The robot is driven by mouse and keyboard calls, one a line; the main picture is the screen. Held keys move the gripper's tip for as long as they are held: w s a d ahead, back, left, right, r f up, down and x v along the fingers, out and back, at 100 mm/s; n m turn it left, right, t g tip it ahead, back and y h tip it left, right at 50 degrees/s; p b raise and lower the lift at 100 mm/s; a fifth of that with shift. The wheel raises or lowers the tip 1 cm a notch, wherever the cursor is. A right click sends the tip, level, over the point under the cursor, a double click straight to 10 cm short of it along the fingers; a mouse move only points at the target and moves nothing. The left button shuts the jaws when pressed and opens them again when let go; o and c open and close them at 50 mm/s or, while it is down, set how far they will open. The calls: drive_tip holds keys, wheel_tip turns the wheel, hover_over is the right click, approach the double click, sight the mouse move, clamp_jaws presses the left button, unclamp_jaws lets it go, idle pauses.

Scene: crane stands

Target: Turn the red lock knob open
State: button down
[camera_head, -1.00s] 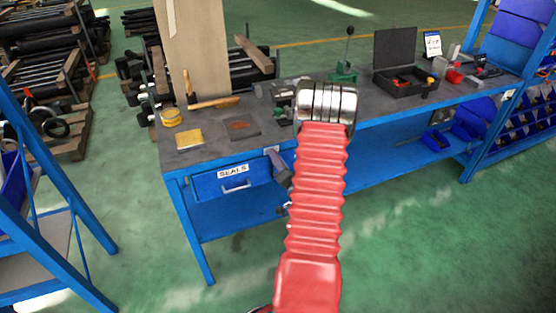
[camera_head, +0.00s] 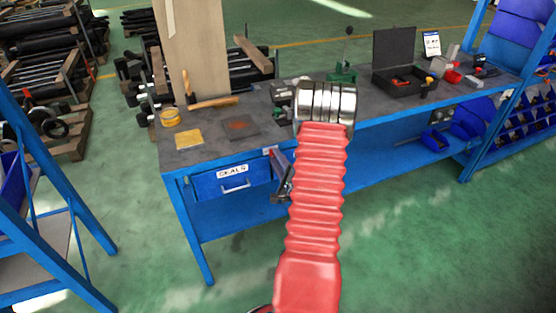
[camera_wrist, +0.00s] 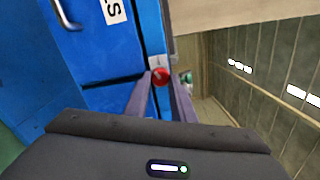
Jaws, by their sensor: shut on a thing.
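The red lock knob (camera_wrist: 160,75) sits on a pale plate beside the blue drawer (camera_head: 207,188) labelled SEALS. In the wrist view it shows between the tips of my two fingers. My gripper (camera_wrist: 161,84) is shut on the knob, with one finger on each side. In the head view my gripper (camera_head: 273,153) reaches the bench front just right of the drawer, partly behind my red arm. The knob is too small there to tell its turn angle. The drawer front looks flush with the bench.
The grey bench top (camera_head: 200,150) carries a yellow pad (camera_head: 188,137), a wooden-handled hammer (camera_head: 212,103), a green press (camera_head: 343,74) and an open black case (camera_head: 398,80). A blue step frame (camera_head: 70,215) stands at the left. The green floor in front is clear.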

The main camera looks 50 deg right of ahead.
drive_tip(key=m, duration=0.5)
drive_tip(key=shift+s+d+f, duration=0.1)
drive_tip(key=shift+s+f, duration=0.05)
drive_tip(key=shift+f, duration=0.05)
idle(0.5)
drive_tip(key=c, duration=1.8)
unclamp_jaws()
drive_tip(key=shift+o, duration=1.4)
drive_tip(key=shift+r, duration=0.1)
drive_tip(key=v, duration=1.3)
drive_tip(key=shift+s+a, duration=0.25)
drive_tip(key=shift+a, duration=0.05)
